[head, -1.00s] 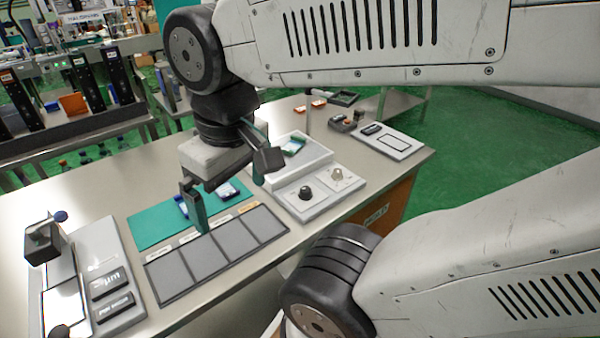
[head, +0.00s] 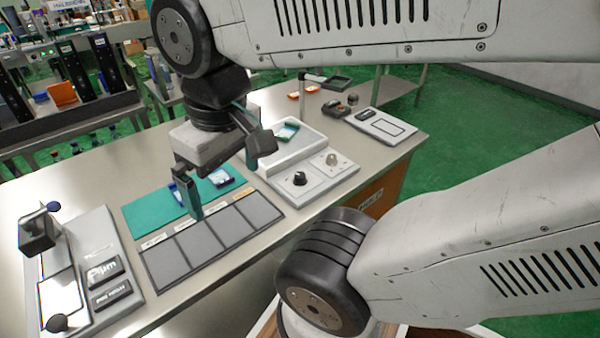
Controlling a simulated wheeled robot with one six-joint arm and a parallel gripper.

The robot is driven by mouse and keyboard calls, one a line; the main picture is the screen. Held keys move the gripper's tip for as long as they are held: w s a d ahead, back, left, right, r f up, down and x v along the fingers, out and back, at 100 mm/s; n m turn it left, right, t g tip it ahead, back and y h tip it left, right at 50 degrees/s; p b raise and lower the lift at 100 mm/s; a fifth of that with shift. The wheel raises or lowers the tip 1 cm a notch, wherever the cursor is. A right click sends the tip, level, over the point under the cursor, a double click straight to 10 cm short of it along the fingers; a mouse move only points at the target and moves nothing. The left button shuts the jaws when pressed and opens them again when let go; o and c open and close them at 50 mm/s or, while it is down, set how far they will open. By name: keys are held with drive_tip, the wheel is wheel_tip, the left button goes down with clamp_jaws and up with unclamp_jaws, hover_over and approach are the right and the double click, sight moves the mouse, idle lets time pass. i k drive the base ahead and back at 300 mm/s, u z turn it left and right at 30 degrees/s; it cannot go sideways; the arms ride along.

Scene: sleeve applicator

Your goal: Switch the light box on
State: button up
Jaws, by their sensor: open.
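No label reading "light box" can be made out. A pale raised box (head: 306,146) stands on the table right of centre. A panel in front of it carries a black knob (head: 299,178) and a pale knob (head: 331,159). At the left is a grey unit (head: 92,238) with a bright white pane (head: 61,299) and two black labelled blocks (head: 103,271). I cannot tell from the picture which is lit. My gripper (head: 223,188) is open and empty, its fingers apart, above the back edge of the grey compartment tray. It appears clear of both units.
The grey compartment tray (head: 183,265) lies at the table's front, with a teal mat (head: 150,212) and blue-white packets (head: 220,177) behind it. A white plate (head: 372,119) lies at the right end. My arm crosses over the right side. The table's back left is clear.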

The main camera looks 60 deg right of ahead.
sight(299, 179)
drive_tip(key=k, duration=0.5)
drive_tip(key=u, duration=0.85)
drive_tip(key=k, duration=0.6)
drive_tip(key=z, duration=0.95)
drive_tip(key=i, duration=0.5)
drive_tip(key=u, duration=0.05)
